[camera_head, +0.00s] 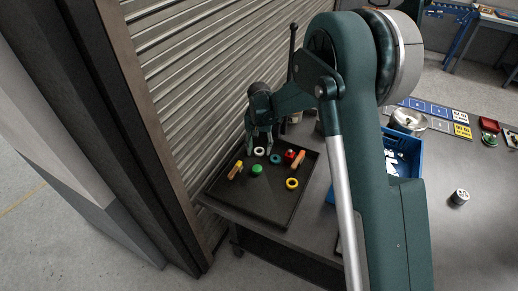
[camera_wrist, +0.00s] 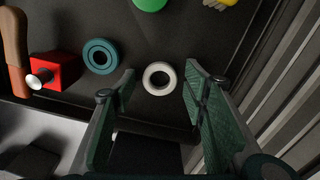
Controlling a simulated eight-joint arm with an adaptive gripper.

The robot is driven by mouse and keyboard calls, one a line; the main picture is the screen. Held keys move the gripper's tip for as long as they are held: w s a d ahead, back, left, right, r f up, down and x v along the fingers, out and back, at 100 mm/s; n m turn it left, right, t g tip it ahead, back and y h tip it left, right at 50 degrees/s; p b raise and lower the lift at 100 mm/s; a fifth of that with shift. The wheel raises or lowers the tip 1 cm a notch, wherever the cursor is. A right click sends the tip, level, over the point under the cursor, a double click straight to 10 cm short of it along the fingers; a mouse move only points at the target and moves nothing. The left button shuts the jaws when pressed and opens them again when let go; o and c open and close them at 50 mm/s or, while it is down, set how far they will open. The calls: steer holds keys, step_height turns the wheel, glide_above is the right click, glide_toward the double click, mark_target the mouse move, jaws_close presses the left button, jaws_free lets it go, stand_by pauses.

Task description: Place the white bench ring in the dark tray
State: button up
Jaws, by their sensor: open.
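The white ring (camera_head: 259,151) lies flat in the dark tray (camera_head: 241,206), near the tray's back edge. In the wrist view the white ring (camera_wrist: 159,78) shows just beyond and between my gripper's fingertips, apart from them. My gripper (camera_head: 261,140) hangs above the back part of the tray. In the wrist view my gripper (camera_wrist: 158,92) is open and empty, with its two green finger pads spread apart. A teal ring (camera_wrist: 101,56) lies to the left of the white ring.
The tray also holds a red block (camera_wrist: 56,70), a wooden-handled item (camera_head: 298,159), a green piece (camera_head: 257,170), a yellow ring (camera_head: 292,183) and a yellow-tipped item (camera_head: 235,170). A blue bin (camera_head: 407,146) stands right of the tray. A ribbed shutter (camera_head: 190,80) rises behind.

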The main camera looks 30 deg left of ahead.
steer(key=shift+r, duration=0.1)
step_height(320, 180, up, 12)
steer(key=p, duration=0.1)
stand_by(0.7)
stand_by(0.5)
steer(key=shift+r, duration=0.15)
